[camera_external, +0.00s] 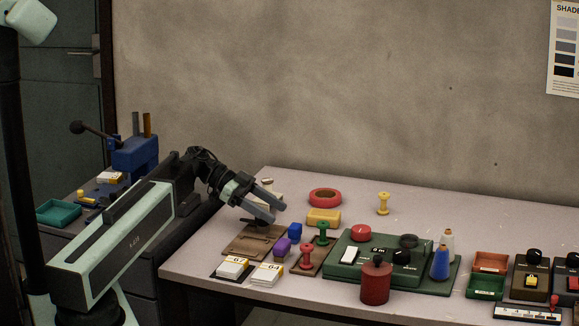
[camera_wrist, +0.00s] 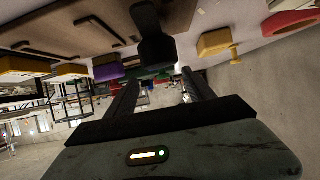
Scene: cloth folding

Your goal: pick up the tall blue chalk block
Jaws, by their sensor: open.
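The blue block (camera_external: 294,230) stands on the table beside the brown board, just behind a purple block (camera_external: 282,247). My gripper (camera_external: 277,209) is open and empty. It hangs above the table, to the upper left of the blue block and apart from it. In the wrist view, the two dark fingers of my gripper (camera_wrist: 160,88) are spread apart with nothing between them close up. The purple block (camera_wrist: 107,68) shows there at the left. A small bluish patch (camera_wrist: 134,61) beside it is partly hidden by a dark object, so the blue block is hard to make out there.
A brown board (camera_external: 247,243) lies left of the blocks. A green spool (camera_external: 322,234) and a red spool (camera_external: 306,256) stand close on the right. A yellow block (camera_external: 323,216) and red ring (camera_external: 325,197) lie behind. A green machine base (camera_external: 345,272) is farther right.

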